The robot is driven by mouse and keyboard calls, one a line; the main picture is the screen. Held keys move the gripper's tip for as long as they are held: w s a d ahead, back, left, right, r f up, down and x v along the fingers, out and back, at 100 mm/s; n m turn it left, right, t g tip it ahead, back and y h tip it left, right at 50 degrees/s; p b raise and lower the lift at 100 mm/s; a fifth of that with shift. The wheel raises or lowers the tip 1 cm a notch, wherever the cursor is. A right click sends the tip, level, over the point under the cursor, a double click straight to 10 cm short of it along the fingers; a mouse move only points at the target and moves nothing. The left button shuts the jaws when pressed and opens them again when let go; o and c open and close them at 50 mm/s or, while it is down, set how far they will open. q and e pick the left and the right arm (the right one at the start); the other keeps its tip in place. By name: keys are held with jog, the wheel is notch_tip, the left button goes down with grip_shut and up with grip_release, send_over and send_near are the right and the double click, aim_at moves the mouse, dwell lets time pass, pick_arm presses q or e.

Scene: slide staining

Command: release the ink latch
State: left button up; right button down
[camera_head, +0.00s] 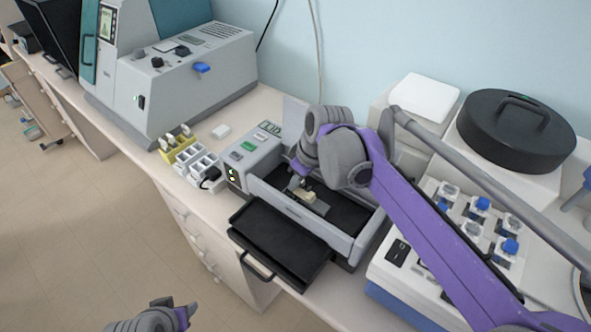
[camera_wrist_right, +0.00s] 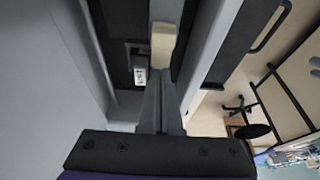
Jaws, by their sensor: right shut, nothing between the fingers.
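A grey machine (camera_head: 289,212) with a dark open bay stands on the bench, and a black tray (camera_head: 275,243) extends from its front. A small cream block (camera_head: 309,196) sits in the bay on a grey part; I cannot tell for sure that it is the ink latch. My right gripper (camera_head: 300,185) reaches down into the bay, shut and empty, close to the block. In the right wrist view the cream block (camera_wrist_right: 162,42) is just beyond the shut fingertips (camera_wrist_right: 158,72); contact is unclear. My left gripper (camera_head: 165,316) is partly cut off at the bottom edge, its jaws unclear.
A rack of capped bottles (camera_head: 480,230) stands right of the machine. A black round lidded pot (camera_head: 516,128) is behind it. White and yellow slide holders (camera_head: 185,150) and a large grey instrument (camera_head: 185,85) are left. The bay walls surround my right gripper closely.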

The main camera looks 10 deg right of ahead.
aim_at(313, 201)
jog(key=shift+s+d+r, duration=0.25)
jog(key=shift+s+d, duration=0.45)
jog(key=shift+s, duration=0.15)
jog(key=shift+s+d+f, duration=0.1)
jog(key=shift+s+d, duration=0.05)
jog(key=shift+s, duration=0.05)
jog(key=shift+s+d, duration=0.6)
jog(key=shift+s, duration=0.2)
jog(key=shift+s+d, duration=0.6)
jog(key=shift+s, duration=0.15)
jog(key=shift+w+a, duration=0.1)
